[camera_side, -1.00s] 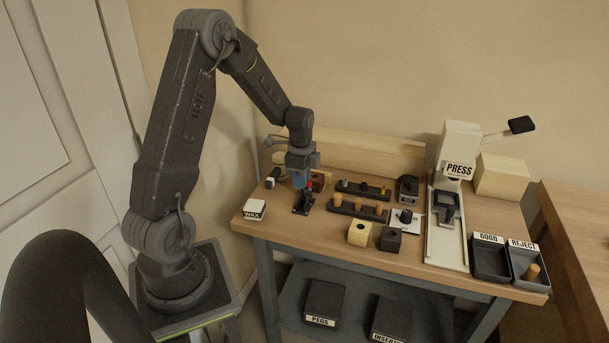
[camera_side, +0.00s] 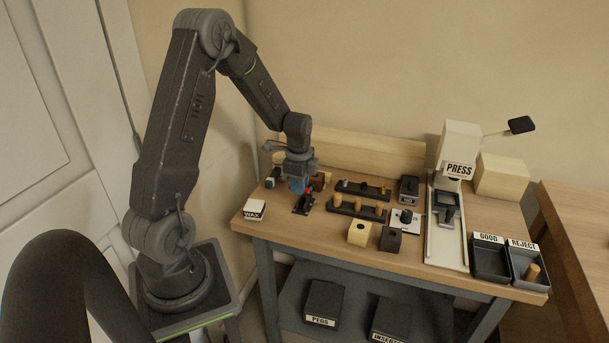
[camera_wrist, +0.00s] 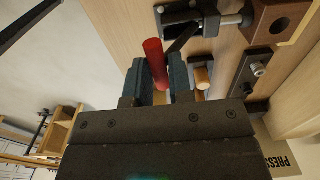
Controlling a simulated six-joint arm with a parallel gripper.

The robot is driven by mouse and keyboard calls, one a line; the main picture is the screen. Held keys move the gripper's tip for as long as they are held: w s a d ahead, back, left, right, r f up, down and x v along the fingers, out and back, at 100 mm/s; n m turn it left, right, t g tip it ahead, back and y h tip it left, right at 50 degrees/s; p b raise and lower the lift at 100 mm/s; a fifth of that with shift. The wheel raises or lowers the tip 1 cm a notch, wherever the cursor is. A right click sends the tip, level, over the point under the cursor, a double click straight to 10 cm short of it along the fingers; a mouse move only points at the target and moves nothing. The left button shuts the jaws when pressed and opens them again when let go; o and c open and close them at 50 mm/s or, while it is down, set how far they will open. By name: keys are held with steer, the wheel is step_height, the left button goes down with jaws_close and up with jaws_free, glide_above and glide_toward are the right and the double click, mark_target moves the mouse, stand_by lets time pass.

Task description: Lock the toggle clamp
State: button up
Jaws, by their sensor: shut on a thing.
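The toggle clamp (camera_side: 304,208) is a dark metal mechanism near the left end of the bench, with a red handle. In the wrist view its metal body (camera_wrist: 195,14) is at the top, and its plunger points toward a brown block (camera_wrist: 277,17). The red handle (camera_wrist: 154,58) passes between the two blue-grey fingers of my gripper (camera_wrist: 164,76). My gripper (camera_side: 299,188) is shut on this handle, low over the clamp. In the side view the fingers hide most of the handle. I cannot tell whether the plunger presses on the block.
Peg racks (camera_side: 357,210) stand just right of the clamp. A white WAX box (camera_side: 254,211) lies at the front left. Light and dark blocks (camera_side: 359,234) sit at the front middle. The press (camera_side: 458,150) and the GOOD and REJECT bins (camera_side: 490,262) are farther right.

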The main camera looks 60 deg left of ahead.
steer(key=shift+o, duration=0.2)
steer(key=shift+s+d+f, duration=0.35)
steer(key=shift+s+f, duration=0.05)
steer(key=shift+f, duration=0.1)
steer(key=shift+s+d+f, duration=0.3)
steer(key=shift+d+f, duration=0.05)
steer(key=shift+f, duration=0.4)
steer(key=shift+s+d+f, duration=0.1)
steer(key=shift+f, duration=0.1)
steer(key=shift+o, duration=1.1)
steer(key=shift+f, duration=0.15)
steer(key=o, duration=0.4)
steer(key=shift+r, duration=3.55)
